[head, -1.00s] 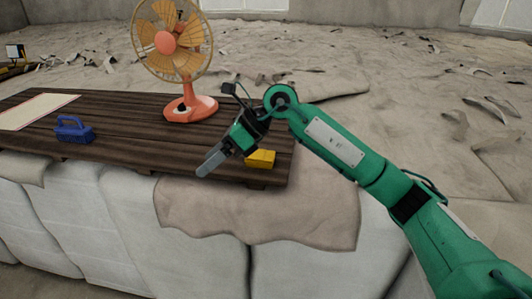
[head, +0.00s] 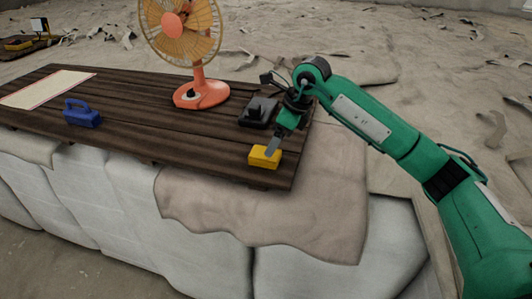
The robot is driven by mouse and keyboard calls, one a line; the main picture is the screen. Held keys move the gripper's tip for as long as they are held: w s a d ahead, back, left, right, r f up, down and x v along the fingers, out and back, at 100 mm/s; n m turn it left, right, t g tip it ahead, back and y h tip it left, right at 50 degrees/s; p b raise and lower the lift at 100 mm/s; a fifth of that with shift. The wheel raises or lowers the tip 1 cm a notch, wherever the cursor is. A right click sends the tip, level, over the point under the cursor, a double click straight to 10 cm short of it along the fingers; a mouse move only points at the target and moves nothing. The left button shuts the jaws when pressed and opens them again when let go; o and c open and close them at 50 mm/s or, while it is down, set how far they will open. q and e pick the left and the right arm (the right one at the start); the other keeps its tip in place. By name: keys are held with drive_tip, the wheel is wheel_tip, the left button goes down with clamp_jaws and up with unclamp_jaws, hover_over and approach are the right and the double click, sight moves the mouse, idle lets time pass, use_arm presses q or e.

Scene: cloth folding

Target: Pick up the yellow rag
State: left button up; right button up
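The yellow rag (head: 263,157) looks like a small folded block. It lies near the front right corner of the dark wooden table. My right gripper (head: 272,146) points down, with its grey fingertip right over the rag's top and overlapping it in the picture. Whether it touches the rag cannot be told. The fingers show nearly edge-on, so the gap between them is hidden. My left gripper is out of view.
A black object (head: 256,111) sits close behind the gripper. An orange fan (head: 200,95) stands at the back, and a blue handled brush-like object (head: 81,115) lies to the left. The plank table (head: 160,130) is clear between them. A beige cloth (head: 265,215) drapes below the front edge.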

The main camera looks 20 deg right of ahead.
drive_tip(key=shift+w+a+f+p, duration=0.15)
drive_tip(key=shift+a+f+p, duration=0.6)
drive_tip(key=shift+p, duration=0.25)
drive_tip(key=p+x, duration=0.1)
drive_tip(key=x, duration=0.2)
drive_tip(key=shift+w+d, duration=0.1)
drive_tip(key=shift+f, duration=0.2)
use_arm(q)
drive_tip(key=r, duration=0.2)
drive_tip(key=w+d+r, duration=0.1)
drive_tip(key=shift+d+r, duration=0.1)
use_arm(e)
drive_tip(key=c, duration=1.1)
drive_tip(key=shift+c, duration=0.2)
